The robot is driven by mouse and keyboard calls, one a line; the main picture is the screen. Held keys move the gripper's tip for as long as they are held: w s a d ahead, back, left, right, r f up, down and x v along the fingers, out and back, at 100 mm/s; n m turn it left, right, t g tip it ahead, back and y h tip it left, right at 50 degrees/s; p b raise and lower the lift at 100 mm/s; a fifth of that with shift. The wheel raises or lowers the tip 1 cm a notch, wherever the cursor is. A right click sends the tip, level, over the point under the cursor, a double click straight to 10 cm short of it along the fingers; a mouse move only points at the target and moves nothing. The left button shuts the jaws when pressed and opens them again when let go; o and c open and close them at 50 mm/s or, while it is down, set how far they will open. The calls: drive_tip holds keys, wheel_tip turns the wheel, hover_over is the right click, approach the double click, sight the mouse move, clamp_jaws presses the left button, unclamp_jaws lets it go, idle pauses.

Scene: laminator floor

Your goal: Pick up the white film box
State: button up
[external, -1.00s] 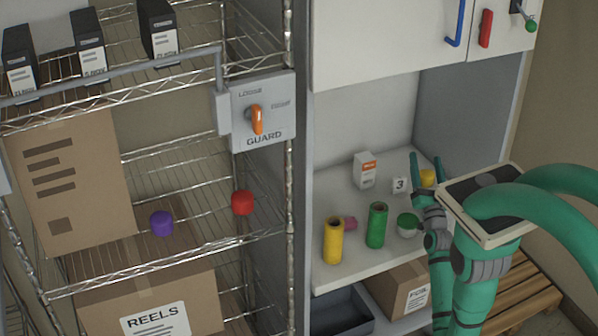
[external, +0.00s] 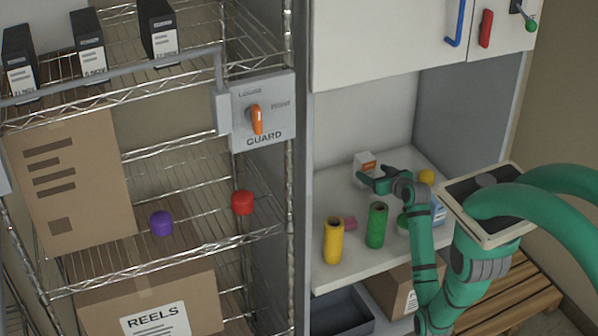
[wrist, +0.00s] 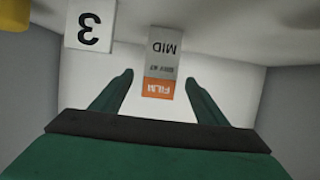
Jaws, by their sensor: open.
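The white film box (external: 366,161) stands at the back of the cabinet's open shelf, white with an orange band. In the external view my gripper partly covers its lower part. In the wrist view the film box (wrist: 162,62) appears upside down, with "FILM" and "MID" on its face, lying between and beyond my two fingertips. My gripper (external: 366,181) is open and empty, just in front of the box.
A card marked 3 (wrist: 90,25) is close beside the box. A yellow roll (external: 333,240), a green roll (external: 377,225) and a pink item (external: 349,223) stand nearer the shelf's front. A yellow object (external: 427,176) is to the right. The upper cabinet (external: 390,45) hangs above.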

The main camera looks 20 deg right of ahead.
drive_tip(key=x, duration=0.6)
drive_tip(key=shift+w+f, duration=0.15)
drive_tip(key=shift+w, duration=0.2)
drive_tip(key=shift+c, duration=0.3)
drive_tip(key=c, duration=1.3)
